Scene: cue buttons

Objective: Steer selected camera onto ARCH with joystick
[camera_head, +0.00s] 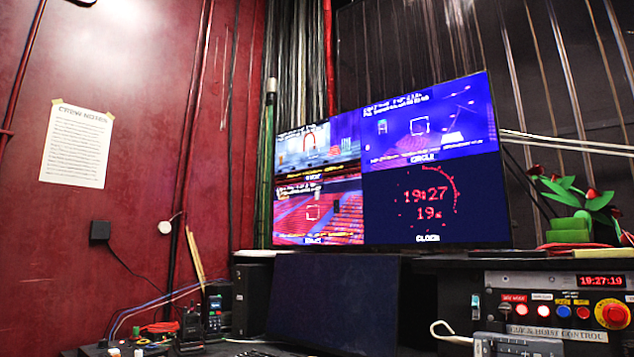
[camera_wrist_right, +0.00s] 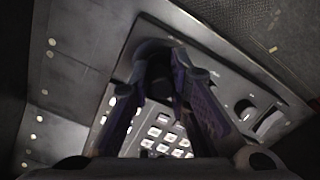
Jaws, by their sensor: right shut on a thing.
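A large monitor (camera_head: 400,165) in the head view shows four pictures. The upper-left picture (camera_head: 343,150) shows a small red arch shape (camera_head: 309,142) with a white bracket around or beside it; its label is too small to read. The upper-right picture (camera_head: 475,115), labelled CIRCLE, has a white bracket near its middle. The lower-left picture (camera_head: 345,208) shows red seating with a bracket. In the right wrist view, the fingers of my right gripper (camera_wrist_right: 168,95) are closed around a dark joystick knob (camera_wrist_right: 158,70) on a grey panel. My left gripper is out of view.
The grey joystick panel (camera_wrist_right: 235,82) carries several lit white keys (camera_wrist_right: 162,135). A control box (camera_head: 545,325) with a red emergency button (camera_head: 612,313) stands at the right. The lower-right clock picture (camera_head: 400,205) reads 19:27. Radios (camera_head: 192,325) and cables sit at the lower left.

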